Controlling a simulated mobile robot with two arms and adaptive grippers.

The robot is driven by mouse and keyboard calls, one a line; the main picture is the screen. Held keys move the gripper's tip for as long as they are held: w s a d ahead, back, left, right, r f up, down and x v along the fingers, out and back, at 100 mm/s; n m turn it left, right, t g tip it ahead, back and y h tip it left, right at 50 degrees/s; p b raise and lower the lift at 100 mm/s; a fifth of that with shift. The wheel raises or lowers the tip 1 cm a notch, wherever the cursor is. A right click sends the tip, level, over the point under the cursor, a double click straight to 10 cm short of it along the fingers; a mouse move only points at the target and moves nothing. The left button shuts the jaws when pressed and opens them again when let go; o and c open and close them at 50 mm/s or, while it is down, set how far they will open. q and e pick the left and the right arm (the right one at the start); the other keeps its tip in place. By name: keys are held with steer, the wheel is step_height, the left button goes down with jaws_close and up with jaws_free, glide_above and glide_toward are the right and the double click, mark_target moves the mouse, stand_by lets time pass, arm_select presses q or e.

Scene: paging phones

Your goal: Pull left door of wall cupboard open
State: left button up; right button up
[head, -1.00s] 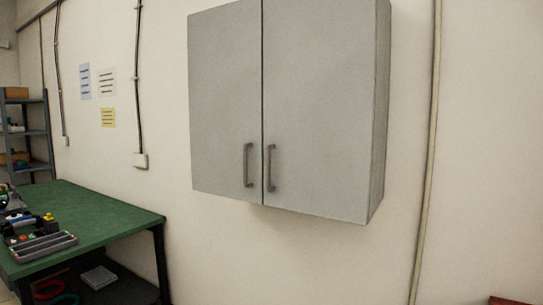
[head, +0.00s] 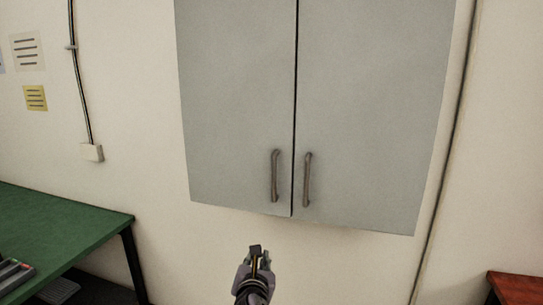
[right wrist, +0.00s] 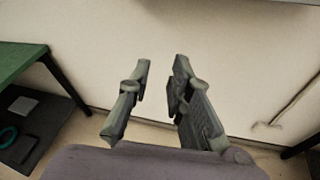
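The grey wall cupboard has two doors, both shut. Its left door (head: 235,100) has a vertical bar handle (head: 275,176) low by the centre seam. The right door (head: 370,110) has a matching handle (head: 307,180) just across the seam. My right gripper (head: 256,250) is at the bottom middle of the head view, below the left door's handle and apart from it. In the right wrist view my right gripper (right wrist: 160,65) is open, with nothing between its fingers. The cupboard's lower edge (right wrist: 255,1) shows at the top there. My left gripper is not in view.
A green-topped workbench (head: 60,235) stands at the lower left and also shows in the right wrist view (right wrist: 18,58). A red-brown surface (head: 515,288) is at the lower right. Cable conduits run down the wall on both sides. The wall below the cupboard is bare.

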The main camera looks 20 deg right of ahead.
steer(key=s+d+r+n+t+h+p, duration=0.1)
steer(key=s+r, duration=0.1)
steer(key=r, duration=0.7)
steer(key=s+d+r+n+t+h+p, duration=0.1)
steer(key=s+r, duration=0.1)
steer(key=r, duration=0.8)
steer(key=p, duration=0.4)
glide_toward(274, 172)
steer(key=x, duration=0.9)
steer(key=shift+w, duration=0.1)
steer(key=shift+p+x, duration=0.3)
steer(key=shift+x, duration=0.5)
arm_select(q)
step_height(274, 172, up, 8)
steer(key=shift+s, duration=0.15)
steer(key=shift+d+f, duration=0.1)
arm_select(e)
steer(key=shift+c, duration=0.3)
jaws_close()
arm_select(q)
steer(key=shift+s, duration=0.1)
